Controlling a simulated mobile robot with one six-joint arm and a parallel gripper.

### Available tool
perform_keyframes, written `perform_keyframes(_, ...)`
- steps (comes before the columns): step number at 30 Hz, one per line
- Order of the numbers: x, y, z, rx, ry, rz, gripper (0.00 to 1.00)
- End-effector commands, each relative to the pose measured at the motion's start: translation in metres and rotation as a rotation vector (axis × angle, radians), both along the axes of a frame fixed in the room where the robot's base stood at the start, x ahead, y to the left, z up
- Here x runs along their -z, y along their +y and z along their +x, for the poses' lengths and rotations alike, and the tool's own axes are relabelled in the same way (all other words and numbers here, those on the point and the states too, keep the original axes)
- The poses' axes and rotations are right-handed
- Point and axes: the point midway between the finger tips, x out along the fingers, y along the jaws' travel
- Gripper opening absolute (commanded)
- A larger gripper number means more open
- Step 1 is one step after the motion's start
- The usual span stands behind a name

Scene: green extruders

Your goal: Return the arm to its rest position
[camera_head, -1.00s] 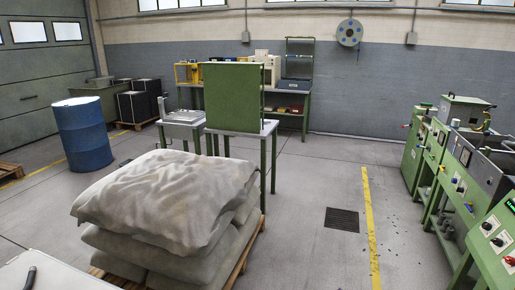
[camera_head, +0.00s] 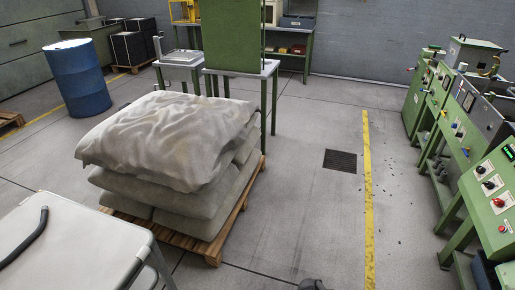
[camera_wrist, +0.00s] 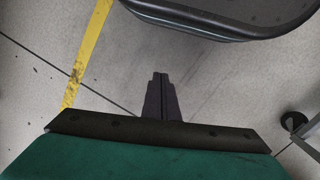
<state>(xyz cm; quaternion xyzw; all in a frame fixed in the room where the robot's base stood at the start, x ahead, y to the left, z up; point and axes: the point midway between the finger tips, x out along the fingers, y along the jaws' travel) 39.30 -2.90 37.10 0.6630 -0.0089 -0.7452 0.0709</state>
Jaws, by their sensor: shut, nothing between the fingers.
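My gripper (camera_wrist: 160,78) shows in the wrist view with its two dark fingers together and nothing between them. It points over the grey concrete floor. A green and black part of my own wrist fills the bottom of that view. A dark rounded body lies at the top of the wrist view, ahead of the fingertips and apart from them; it may be part of my base. In the head view only a small dark shape shows at the bottom edge, and I cannot tell whether it is my arm.
Stacked sacks (camera_head: 165,140) lie on a wooden pallet (camera_head: 236,207). A white table (camera_head: 85,245) is at the lower left, a blue drum (camera_head: 80,78) behind. Green machines (camera_head: 475,150) line the right. The floor around the yellow line (camera_head: 367,190) and dark grate (camera_head: 340,161) is open.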

Motion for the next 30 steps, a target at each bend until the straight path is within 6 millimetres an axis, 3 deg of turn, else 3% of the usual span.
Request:
perform_keyframes(6,-0.017,0.022,-0.06,0.093,0.222,0.07,0.0)
perform_keyframes(12,-0.027,0.029,-0.086,0.115,0.339,0.091,0.0)
perform_keyframes(30,-0.029,0.028,-0.09,0.112,0.356,0.089,0.0)
